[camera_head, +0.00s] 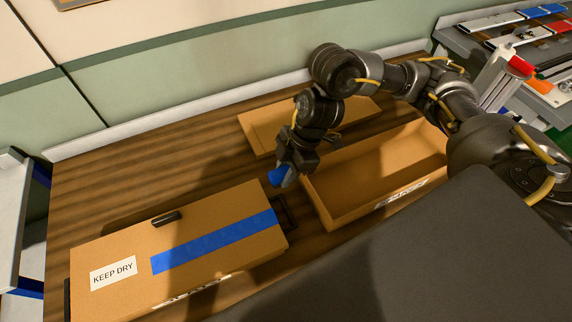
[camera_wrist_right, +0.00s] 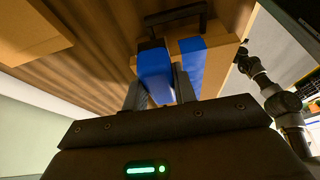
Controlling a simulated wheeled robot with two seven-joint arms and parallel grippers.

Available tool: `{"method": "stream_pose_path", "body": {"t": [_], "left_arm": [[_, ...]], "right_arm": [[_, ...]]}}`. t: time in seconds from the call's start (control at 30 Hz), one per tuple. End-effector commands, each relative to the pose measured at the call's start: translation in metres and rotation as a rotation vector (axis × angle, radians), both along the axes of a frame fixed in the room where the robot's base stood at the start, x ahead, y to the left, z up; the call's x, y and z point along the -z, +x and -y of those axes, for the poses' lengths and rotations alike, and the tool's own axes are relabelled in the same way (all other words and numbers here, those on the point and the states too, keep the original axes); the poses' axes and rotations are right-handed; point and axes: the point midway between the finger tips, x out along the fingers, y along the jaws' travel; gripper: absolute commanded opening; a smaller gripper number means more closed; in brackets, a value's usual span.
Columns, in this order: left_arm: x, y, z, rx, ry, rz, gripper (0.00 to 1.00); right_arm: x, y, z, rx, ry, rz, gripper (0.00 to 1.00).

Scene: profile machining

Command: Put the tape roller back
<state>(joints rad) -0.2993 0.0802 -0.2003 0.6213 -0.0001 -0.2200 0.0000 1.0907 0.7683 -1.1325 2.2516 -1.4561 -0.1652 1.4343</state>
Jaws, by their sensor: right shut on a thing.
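My right gripper (camera_head: 282,172) is shut on the blue tape roller (camera_head: 278,176), above the right end of the closed carton. In the right wrist view the blue roller (camera_wrist_right: 155,75) sits between the fingers. The closed carton (camera_head: 215,208) carries a "KEEP DRY" label (camera_head: 113,272) and a blue tape strip (camera_head: 213,242) along its top. The strip (camera_wrist_right: 193,65) also shows beside the roller in the wrist view. In the wrist view an arm (camera_wrist_right: 285,100), apparently my left, stands at right; its gripper cannot be made out. The head view does not show it.
An open, empty-looking carton (camera_head: 375,180) stands right of the gripper. Another flat cardboard piece (camera_head: 262,132) lies behind it. A black handle (camera_head: 284,212) sits at the taped carton's right end, and a small dark bar (camera_head: 167,218) at its back edge. Wooden tabletop (camera_head: 150,165) is bare behind.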

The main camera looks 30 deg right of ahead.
Motion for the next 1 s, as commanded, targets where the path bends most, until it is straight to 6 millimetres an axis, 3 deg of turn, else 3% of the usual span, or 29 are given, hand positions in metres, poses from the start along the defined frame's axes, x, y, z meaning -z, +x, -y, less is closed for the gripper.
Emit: {"method": "stream_pose_path", "body": {"t": [0.23, 0.6, 0.8, 1.0], "left_arm": [[0.0, -0.001, 0.0, 0.0, 0.0, -0.001, 0.36], [0.0, -0.001, 0.0, 0.0, 0.0, -0.002, 0.36], [0.005, -0.002, 0.0, -0.001, 0.0, -0.003, 0.36], [0.006, -0.002, 0.0, -0.001, 0.0, -0.003, 0.36]], "right_arm": [[0.006, 0.006, 0.004, -0.012, 0.002, 0.0, 0.0], [0.049, 0.081, 0.048, -0.005, 0.003, -0.006, 0.0], [0.085, 0.105, 0.062, -0.009, 0.003, -0.005, 0.0], [0.097, 0.116, 0.068, -0.013, 0.002, 0.001, 0.0]]}}
